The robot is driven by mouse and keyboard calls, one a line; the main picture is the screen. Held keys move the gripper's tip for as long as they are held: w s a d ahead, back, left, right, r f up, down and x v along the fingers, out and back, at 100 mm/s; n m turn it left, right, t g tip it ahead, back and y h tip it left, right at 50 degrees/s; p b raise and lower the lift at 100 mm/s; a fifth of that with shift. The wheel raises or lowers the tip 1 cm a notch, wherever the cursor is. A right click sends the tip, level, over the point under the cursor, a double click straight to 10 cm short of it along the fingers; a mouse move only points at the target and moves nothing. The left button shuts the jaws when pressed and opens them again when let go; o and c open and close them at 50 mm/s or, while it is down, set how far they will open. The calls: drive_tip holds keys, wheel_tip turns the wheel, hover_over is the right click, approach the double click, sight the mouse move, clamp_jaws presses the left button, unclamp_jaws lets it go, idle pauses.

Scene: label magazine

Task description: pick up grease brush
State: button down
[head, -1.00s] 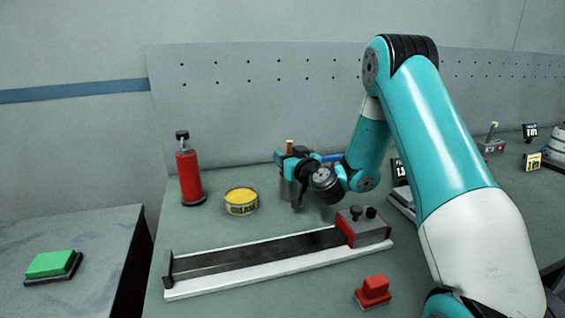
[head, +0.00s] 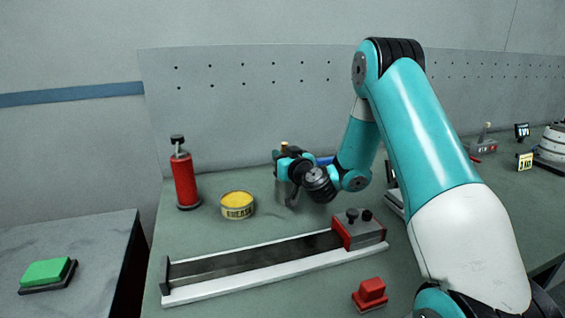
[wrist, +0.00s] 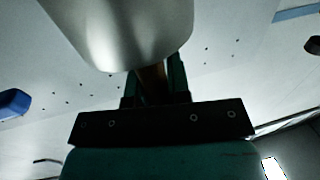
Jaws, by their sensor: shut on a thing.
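My gripper (head: 285,162) is on the bench's far side, in front of the pegboard wall. It is shut on the brown handle of the grease brush (head: 284,145), whose tip shows above the fingers in the head view. In the wrist view the brown handle (wrist: 152,82) is between the dark fingers and runs up to a large grey metal cylinder (wrist: 125,32), which seems to be a cup. That cylinder (head: 284,190) shows below my gripper in the head view. The brush's lower end is hidden.
A yellow grease tin (head: 238,206) and a red bottle (head: 184,178) stand to the left. A long rail (head: 255,258) with a red-ended block (head: 357,229) lies in front. A blue object (head: 324,160) is close to the right. A red button block (head: 370,293) is nearer.

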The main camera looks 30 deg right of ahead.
wheel_tip(320, 180, up, 20)
drive_tip(key=p, duration=0.4)
drive_tip(key=shift+f+p, duration=0.15)
drive_tip(key=shift+p, duration=0.2)
drive_tip(key=shift+a, duration=0.1)
idle(1.7)
